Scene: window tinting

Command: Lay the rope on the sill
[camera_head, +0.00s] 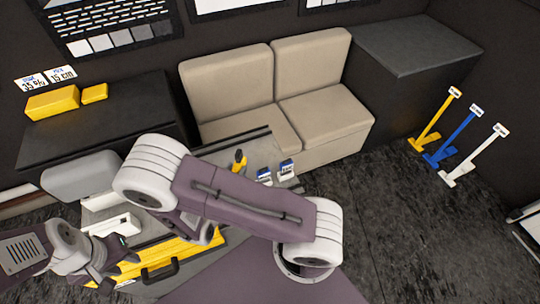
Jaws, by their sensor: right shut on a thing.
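I cannot make out the rope or the sill in the head view; my own arm covers much of the work area. My left gripper (112,265) is low at the left, in front of a yellow case with a black handle (165,268). Its dark fingers are too small and overlapped to tell whether they are open or shut. My right arm crosses the middle, bending at the upper left and folding back down. Its gripper is hidden behind the arm links.
A grey worktop (262,148) holds a yellow-and-black tool (239,161) and small blue-and-white items (287,168). A beige sofa (270,85) and dark cabinets (410,45) stand behind. Yellow, blue (450,140) and white stands are at the right.

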